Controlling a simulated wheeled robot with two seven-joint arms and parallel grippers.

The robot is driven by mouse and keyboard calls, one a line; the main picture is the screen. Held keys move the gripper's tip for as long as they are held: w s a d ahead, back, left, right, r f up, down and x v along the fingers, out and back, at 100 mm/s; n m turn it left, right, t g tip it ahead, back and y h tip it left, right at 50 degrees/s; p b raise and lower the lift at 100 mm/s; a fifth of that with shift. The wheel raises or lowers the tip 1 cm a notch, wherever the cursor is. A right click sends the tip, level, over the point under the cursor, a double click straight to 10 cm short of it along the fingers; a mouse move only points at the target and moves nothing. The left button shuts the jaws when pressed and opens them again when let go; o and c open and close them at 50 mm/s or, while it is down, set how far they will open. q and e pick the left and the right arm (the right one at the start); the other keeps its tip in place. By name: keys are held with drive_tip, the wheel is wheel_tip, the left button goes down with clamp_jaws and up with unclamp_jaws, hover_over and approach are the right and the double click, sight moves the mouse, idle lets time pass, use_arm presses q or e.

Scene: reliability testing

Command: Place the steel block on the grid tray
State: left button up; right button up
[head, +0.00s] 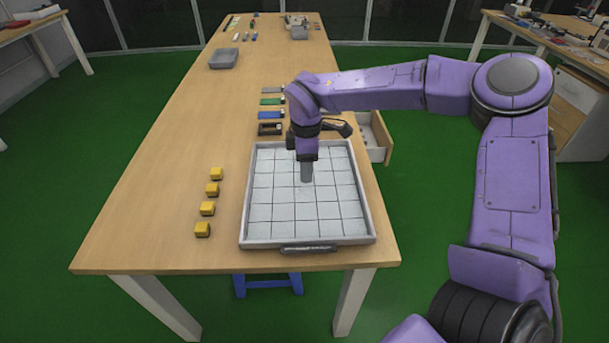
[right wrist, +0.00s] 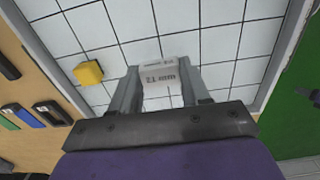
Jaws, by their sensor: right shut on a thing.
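The grid tray (head: 258,215) lies on the near end of the table, a pale shallow tray with dark grid lines. My right gripper (head: 306,181) is over its middle, pointing down. In the right wrist view its fingers (right wrist: 162,92) are shut on the steel block (right wrist: 161,76), a light piece with a "12 mm" label. The block is low over the grid; I cannot tell whether it touches. In the head view the block is hard to tell from the fingers. My left gripper is not in view.
Several yellow cubes (head: 212,189) stand left of the tray. Green, blue (head: 271,115) and dark (head: 270,129) pieces lie behind the tray. An open drawer (head: 376,137) juts out right.

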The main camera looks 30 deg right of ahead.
drive_tip(key=f, duration=0.3)
drive_tip(key=shift+a+p, duration=0.3)
drive_tip(key=shift+p, duration=0.05)
drive_tip(key=shift+w+d+f, duration=0.1)
drive_tip(key=shift+w+f, duration=0.05)
drive_tip(key=shift+f, duration=0.2)
drive_tip(key=shift+f+b, duration=0.2)
drive_tip(key=shift+b, duration=0.15)
drive_tip(key=o, duration=1.2)
drive_tip(key=shift+r, duration=0.1)
wheel_tip(320, 180, up, 12)
drive_tip(key=shift+r, duration=0.2)
